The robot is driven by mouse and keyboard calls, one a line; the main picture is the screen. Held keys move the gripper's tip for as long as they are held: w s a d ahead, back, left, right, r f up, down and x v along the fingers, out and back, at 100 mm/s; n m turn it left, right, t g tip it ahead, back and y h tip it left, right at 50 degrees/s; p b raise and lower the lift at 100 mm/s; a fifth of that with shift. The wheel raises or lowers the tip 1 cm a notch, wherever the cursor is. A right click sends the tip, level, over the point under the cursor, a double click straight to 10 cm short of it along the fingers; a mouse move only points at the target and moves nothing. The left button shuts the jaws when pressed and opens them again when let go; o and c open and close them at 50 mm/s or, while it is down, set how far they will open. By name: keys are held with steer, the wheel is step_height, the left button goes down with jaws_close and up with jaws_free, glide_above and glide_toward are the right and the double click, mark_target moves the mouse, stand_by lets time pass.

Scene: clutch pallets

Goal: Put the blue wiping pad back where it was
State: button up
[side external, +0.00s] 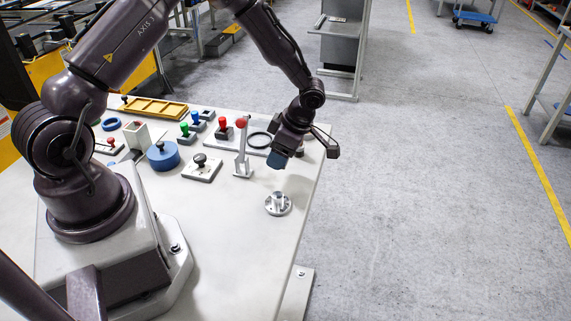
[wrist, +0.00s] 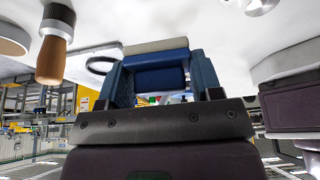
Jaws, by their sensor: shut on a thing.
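My gripper (wrist: 162,74) is shut on the blue wiping pad (wrist: 160,80), which sits between its two blue-grey fingers in the wrist view. The pad is a blue block with a pale layer along its far edge. In the side external view my gripper (side external: 279,157) points down above the right part of the white table, and a small blue patch shows at its tip. There I cannot tell pad from fingers. Whether the pad touches the table is unclear. No marked place for the pad is clearly seen.
A round metal flange (side external: 278,204) stands near the table's right edge. Left of my gripper are a red-knobbed upright post (side external: 242,150), a black ring (side external: 260,140), a black-knobbed plate (side external: 202,167) and a blue round part (side external: 163,156). Bare table (side external: 235,220) lies in front.

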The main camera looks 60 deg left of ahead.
mark_target(286, 174)
steer(key=shift+w+a+f, duration=0.1)
steer(key=shift+w+f, duration=0.45)
steer(key=shift+f, duration=0.15)
steer(key=shift+w+a+f, duration=0.1)
steer(key=shift+w+f, duration=0.05)
steer(key=shift+f, duration=0.75)
steer(key=shift+w+f, duration=0.1)
steer(key=shift+f, duration=0.8)
steer(key=shift+f, duration=0.1)
steer(key=o, duration=0.9)
